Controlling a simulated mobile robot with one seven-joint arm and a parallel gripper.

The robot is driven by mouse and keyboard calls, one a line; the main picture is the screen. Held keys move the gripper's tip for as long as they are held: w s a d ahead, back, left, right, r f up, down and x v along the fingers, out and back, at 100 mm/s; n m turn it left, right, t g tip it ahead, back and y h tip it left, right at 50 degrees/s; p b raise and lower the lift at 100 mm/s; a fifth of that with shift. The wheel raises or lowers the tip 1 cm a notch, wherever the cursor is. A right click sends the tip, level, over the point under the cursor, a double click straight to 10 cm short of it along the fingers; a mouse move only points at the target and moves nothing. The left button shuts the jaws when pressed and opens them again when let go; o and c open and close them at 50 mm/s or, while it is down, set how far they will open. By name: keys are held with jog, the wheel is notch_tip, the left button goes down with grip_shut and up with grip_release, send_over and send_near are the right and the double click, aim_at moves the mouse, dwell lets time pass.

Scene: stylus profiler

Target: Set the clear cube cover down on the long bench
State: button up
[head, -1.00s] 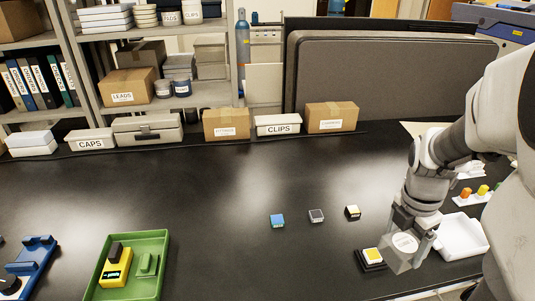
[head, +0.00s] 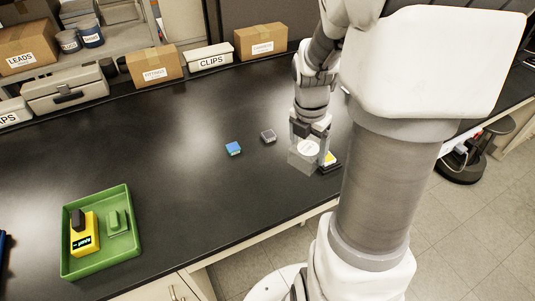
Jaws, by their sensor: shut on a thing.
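The clear cube cover (head: 300,160) is a see-through box with a round white label, seen in the head view near the front edge of the bench. My gripper (head: 309,143) is shut on it from above, with fingers at its sides. Whether the cover touches the bench or hangs just above it, I cannot tell. The long bench (head: 190,185) has a black top running across the view. A dark block with a yellow top (head: 330,158) sits just right of the cover, partly hidden by my gripper and arm.
A blue block (head: 233,148) and a grey block (head: 268,136) sit left of my gripper. A green tray (head: 121,250) with a yellow device (head: 84,237) lies at front left. Boxes, including the CLIPS box (head: 210,57), line the back.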

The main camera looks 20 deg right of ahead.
jog(key=w+a+f, duration=0.1)
jog(key=a, duration=0.1)
jog(key=a+f, duration=0.1)
jog(key=a, duration=0.1)
jog(key=w+a+f, duration=0.1)
jog(key=a+f, duration=0.1)
jog(key=shift+w, duration=0.35)
jog(key=shift+a+f+b, duration=0.1)
jog(key=shift+f+b, duration=0.35)
jog(key=shift+f, duration=1.6)
jog(key=shift+f, duration=0.1)
jog(key=o, duration=1.1)
